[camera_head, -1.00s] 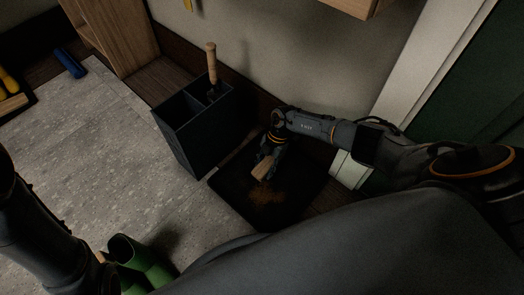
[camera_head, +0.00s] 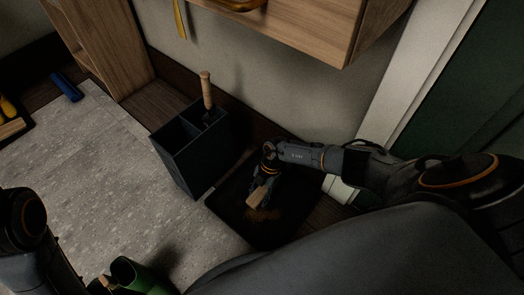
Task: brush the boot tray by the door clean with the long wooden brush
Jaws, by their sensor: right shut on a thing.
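The boot tray (camera_head: 284,233) is a dark flat tray on the floor by the green door. A patch of brown dirt (camera_head: 264,214) lies on it. My right gripper (camera_head: 264,188) is over the tray, shut on the wooden brush (camera_head: 257,197). The brush's pale wooden part shows at the upper edge of the dirt; its bristles cannot be made out. My left arm comes in at the lower left, but its gripper is not in view.
A dark divided bin (camera_head: 191,158) stands left of the tray with a wooden-handled tool (camera_head: 206,90) in it. Green boots (camera_head: 139,277) stand at the bottom. A wooden cabinet (camera_head: 300,22) overhangs at the top. A blue object (camera_head: 67,87) lies far left. Grey floor is clear at left.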

